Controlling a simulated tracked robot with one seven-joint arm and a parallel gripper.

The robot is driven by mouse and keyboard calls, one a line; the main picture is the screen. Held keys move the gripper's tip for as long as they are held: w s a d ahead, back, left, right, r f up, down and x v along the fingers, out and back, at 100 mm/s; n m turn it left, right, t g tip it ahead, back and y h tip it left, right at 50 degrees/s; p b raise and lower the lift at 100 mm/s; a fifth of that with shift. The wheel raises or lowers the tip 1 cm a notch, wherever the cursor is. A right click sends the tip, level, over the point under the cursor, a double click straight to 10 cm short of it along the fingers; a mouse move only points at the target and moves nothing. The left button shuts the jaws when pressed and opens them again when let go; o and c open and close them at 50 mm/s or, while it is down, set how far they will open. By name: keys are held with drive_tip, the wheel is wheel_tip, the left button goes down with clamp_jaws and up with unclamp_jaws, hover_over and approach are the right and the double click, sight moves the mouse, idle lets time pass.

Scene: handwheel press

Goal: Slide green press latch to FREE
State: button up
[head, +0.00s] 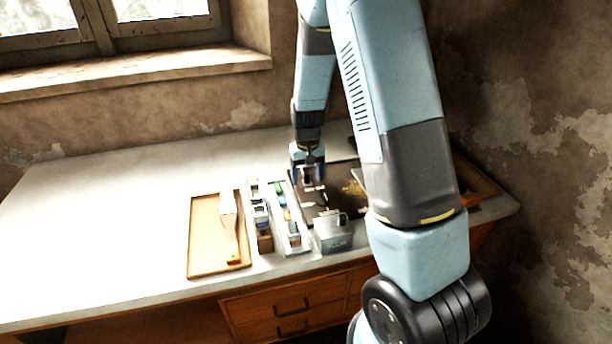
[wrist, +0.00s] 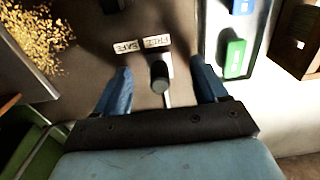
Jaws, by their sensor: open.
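My gripper (wrist: 161,68) is open in the wrist view, with one blue finger on each side of a dark round knob (wrist: 159,76). The knob is apart from both fingers. It stands by a pale strip on a dark plate, close to a FREE label (wrist: 156,42), with a SAFE label (wrist: 126,47) to the left of that. No green shows on the knob, so I cannot tell if it is the latch's handle. In the head view my gripper (head: 308,174) is low over the dark plate, and the knob is too small to make out.
A tray with a green block (wrist: 233,57) and a blue block (wrist: 242,5) lies at the right in the wrist view. Golden shavings (wrist: 36,42) and a green bin (wrist: 24,146) are at the left. A brush (head: 230,225) lies on a board. The left worktop (head: 100,220) is clear.

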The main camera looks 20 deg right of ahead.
drive_tip(key=shift+o, duration=0.6)
drive_tip(key=shift+r, duration=4)
